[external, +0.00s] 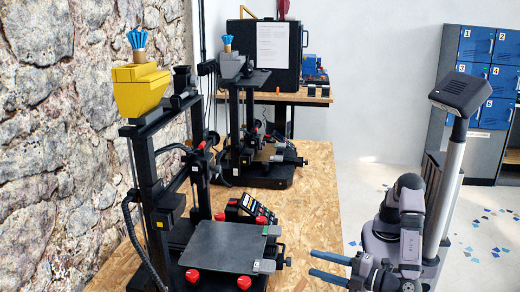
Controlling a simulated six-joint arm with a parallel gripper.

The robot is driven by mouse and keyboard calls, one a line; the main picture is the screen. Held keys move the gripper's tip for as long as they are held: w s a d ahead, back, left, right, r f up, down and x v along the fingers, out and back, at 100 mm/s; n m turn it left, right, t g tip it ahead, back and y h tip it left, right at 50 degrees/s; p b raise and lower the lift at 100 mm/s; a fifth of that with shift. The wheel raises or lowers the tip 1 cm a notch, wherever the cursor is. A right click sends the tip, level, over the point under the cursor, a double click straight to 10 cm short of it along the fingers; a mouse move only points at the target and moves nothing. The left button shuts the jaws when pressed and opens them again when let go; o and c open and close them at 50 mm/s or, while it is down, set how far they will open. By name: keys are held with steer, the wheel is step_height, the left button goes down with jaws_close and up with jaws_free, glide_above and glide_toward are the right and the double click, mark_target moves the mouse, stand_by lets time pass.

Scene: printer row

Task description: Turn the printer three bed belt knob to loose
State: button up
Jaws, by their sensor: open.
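The nearest printer (150,165) is a black open frame with a dark flat bed (222,246). Red knobs show around its bed, one at the front left (192,276) and one at the front right (244,283). A black part (283,256) sticks out right of the bed; I cannot tell if it is a belt knob. A second printer (252,130) stands behind. No printer number is legible, so I cannot tell which is printer three. My gripper (311,262) is open and empty, its two blue fingers pointing left toward the nearest printer, apart from it.
The chipboard table (318,190) has a free strip along its right side. A yellow box (140,90) sits on the nearest printer's top. A small keypad panel (250,208) stands behind the bed. Blue lockers (476,45) stand at the back right. A stone wall borders the left.

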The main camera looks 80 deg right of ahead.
mark_target(287, 262)
step_height(287, 262, up, 5)
steer(key=d+n+t+p, duration=0.15)
steer(key=n+p, duration=0.25)
steer(key=p, duration=1.1)
steer(key=d+f+n+y+p, duration=0.1)
steer(key=f+n+y, duration=0.1)
steer(key=n, duration=0.2)
steer(key=d+f+n+y+p, duration=0.1)
steer(key=f+n, duration=0.1)
steer(key=n, duration=0.2)
steer(key=d+f+n+t+y+p, duration=0.1)
steer(key=f+n+y+p, duration=0.1)
steer(key=n, duration=0.3)
steer(key=shift+s+d+f+y, duration=0.2)
steer(key=shift+f+y, duration=0.1)
steer(key=shift+f, duration=0.1)
steer(key=n, duration=0.1)
steer(key=f+n+y, duration=0.1)
steer(key=n, duration=0.1)
steer(key=shift+a+g, duration=0.25)
steer(key=shift+a, duration=0.15)
steer(key=shift+a+f+n, duration=0.1)
steer(key=shift+f+n, duration=0.05)
steer(key=shift+n, duration=0.95)
steer(key=shift+w, duration=0.1)
steer(key=w+p, duration=0.2)
steer(key=w, duration=0.3)
steer(key=shift+w, duration=1.1)
